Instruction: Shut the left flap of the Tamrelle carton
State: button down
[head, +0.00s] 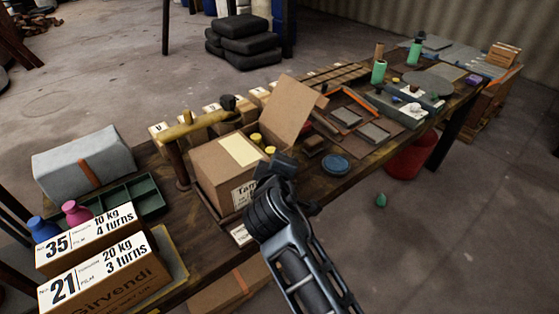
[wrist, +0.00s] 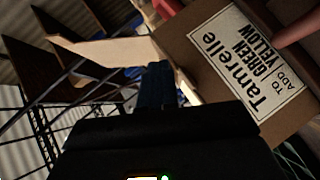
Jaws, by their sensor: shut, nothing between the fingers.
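The Tamrelle carton (head: 210,178) stands on the table, its printed label (wrist: 245,62) facing me in the wrist view. Its left flap (head: 213,157) appears to lie flat over the left part of the top, with a cream panel on it. The right flap (head: 293,110) stands up, tilted outward; it also shows in the wrist view (wrist: 105,50). Yellow-topped items (head: 257,139) show in the gap between the flaps. My gripper (head: 274,166) is shut and empty at the carton's front right upper edge; whether it touches is unclear. It also shows in the wrist view (wrist: 155,88).
A yellow-brown T-shaped post (head: 180,160) stands close behind the carton's left side. Boxes marked 35 (head: 85,240) and 21 (head: 110,275) stand at front left. A blue dish (head: 335,164) and trays (head: 345,117) lie to the right.

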jog(key=s+d+r+p, duration=0.2)
jog(key=s+r, duration=0.1)
jog(key=r, duration=0.3)
jog(key=s+d+r+p, duration=0.2)
jog(key=s+r, duration=0.1)
jog(key=r, duration=0.4)
jog(key=s+d+f+m+y, duration=0.15)
jog(key=s+d+f, duration=0.25)
jog(key=s+f, duration=0.5)
jog(key=s+d+f+m+y, duration=0.1)
jog(key=s+d+f+m, duration=0.25)
jog(key=s, duration=0.95)
jog(key=s+d+r+m, duration=0.2)
jog(key=s+r, duration=0.1)
jog(key=s, duration=0.4)
jog(key=s+d+r+m, duration=0.2)
jog(key=s+m, duration=0.1)
jog(key=s, duration=0.5)
jog(key=s+d+r+m+t, duration=0.1)
jog(key=s+d+r+m, duration=0.1)
jog(key=s, duration=0.6)
jog(key=shift+s+d+r+h, duration=0.2)
jog(key=shift+d+r+h, duration=0.15)
jog(key=shift+r, duration=0.5)
